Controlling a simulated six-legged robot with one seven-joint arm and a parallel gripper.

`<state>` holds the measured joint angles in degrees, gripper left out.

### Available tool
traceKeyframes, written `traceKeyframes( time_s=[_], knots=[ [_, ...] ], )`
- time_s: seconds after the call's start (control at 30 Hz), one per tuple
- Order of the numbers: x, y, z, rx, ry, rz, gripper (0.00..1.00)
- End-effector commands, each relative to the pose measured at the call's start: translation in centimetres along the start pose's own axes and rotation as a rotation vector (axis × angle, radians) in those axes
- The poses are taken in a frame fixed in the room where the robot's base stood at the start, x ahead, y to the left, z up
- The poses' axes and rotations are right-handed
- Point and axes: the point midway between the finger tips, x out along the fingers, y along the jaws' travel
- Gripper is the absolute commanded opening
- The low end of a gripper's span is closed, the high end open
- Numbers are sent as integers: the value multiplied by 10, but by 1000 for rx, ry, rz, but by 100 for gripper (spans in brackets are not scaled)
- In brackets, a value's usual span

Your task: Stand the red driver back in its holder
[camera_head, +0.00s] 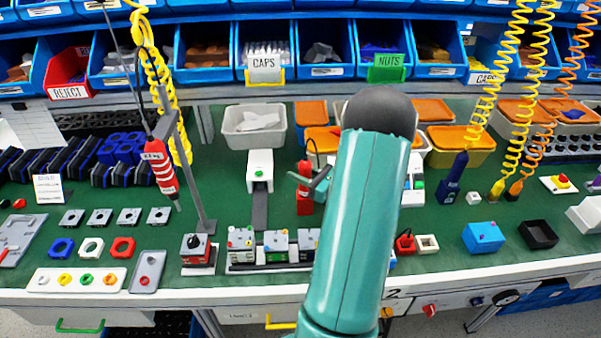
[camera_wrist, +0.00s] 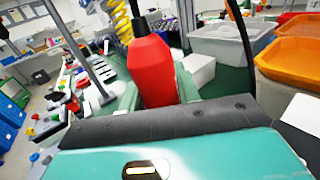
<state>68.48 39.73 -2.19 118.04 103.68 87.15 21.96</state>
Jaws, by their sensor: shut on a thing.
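The red driver (camera_head: 305,202) is upright near the middle of the green bench in the head view, with a dark cable looping from its top. In the wrist view the red driver (camera_wrist: 152,72) fills the space ahead of my gripper, its black cable end up. My gripper (camera_head: 312,184) is shut on the driver from the right, around its upper part. My teal forearm hides what lies to the right. I cannot clearly pick out the holder, nor tell whether the driver's lower end touches anything.
Another red driver (camera_head: 160,168) hangs at the left beside a grey post (camera_head: 185,150). A white dispenser (camera_head: 260,172) stands just left of my gripper. Small fixtures (camera_head: 276,246) line the front. Blue (camera_head: 452,180) and yellow (camera_head: 497,189) drivers stand at the right.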

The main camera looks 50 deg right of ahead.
Motion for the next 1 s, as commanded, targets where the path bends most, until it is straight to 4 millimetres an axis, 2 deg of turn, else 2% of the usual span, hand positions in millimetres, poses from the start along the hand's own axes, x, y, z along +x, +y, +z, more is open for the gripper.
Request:
traceKeyframes(
  time_s=[0.67, 0.7, 0.73, 0.8, 0.83, 0.93, 1.0],
  knots=[
    [0, 0, -4, -1, -1, 0, 0],
    [0, 0, -4, -2, -1, 0, 30],
    [0, 0, -4, -2, -1, 0, 25],
    [0, 0, -4, -1, -1, 0, 25],
    [0, 0, -4, -1, -1, 0, 34],
    [0, 0, -4, -1, -1, 0, 54],
    [0, 0, -4, -1, 0, 0, 58]
  ],
)
